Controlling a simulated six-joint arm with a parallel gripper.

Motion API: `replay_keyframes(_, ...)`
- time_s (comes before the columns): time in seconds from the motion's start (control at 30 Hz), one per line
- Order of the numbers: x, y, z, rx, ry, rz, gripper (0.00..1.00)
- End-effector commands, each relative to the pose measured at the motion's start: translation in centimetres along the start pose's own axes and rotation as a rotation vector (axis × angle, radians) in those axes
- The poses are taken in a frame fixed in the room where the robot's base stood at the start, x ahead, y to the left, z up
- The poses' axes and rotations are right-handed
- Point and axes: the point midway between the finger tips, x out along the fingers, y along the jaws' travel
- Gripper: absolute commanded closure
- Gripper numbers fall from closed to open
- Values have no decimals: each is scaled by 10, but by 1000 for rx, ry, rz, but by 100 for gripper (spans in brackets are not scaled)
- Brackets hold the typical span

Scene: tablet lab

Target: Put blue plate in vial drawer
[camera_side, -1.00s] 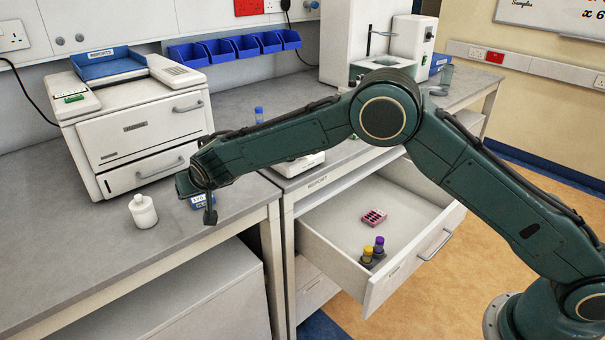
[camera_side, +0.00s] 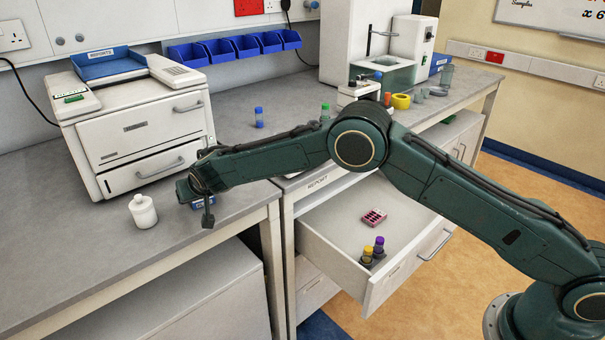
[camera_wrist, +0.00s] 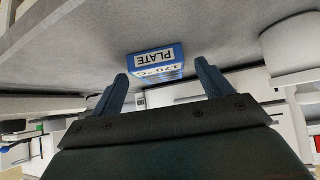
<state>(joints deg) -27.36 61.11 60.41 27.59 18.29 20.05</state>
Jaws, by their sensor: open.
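The blue plate (camera_wrist: 155,60) is a small blue block with a white label reading "PLATE", upside down in the wrist view. It rests on the grey bench and shows partly behind my gripper in the side view (camera_side: 201,204). My gripper (camera_wrist: 162,75) is open and empty, low over the bench, with its two fingers pointing toward the plate and one on either side of its near end. The vial drawer (camera_side: 335,222) is pulled open under the bench, right of my gripper.
A white bottle (camera_side: 143,212) stands just left of my gripper, close by at right in the wrist view (camera_wrist: 292,48). A white machine (camera_side: 140,130) stands behind. The drawer's left side is clear.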

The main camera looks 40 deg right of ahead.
Motion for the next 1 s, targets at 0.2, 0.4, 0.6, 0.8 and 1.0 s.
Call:
replay_keyframes(0.2,6,0,0,0,0,0,22)
replay_keyframes(0.4,6,0,0,0,0,0,22)
replay_keyframes(0.6,6,0,0,0,0,0,22)
replay_keyframes(0.8,6,0,0,0,0,0,55)
replay_keyframes(1.0,6,0,0,0,1,0,73)
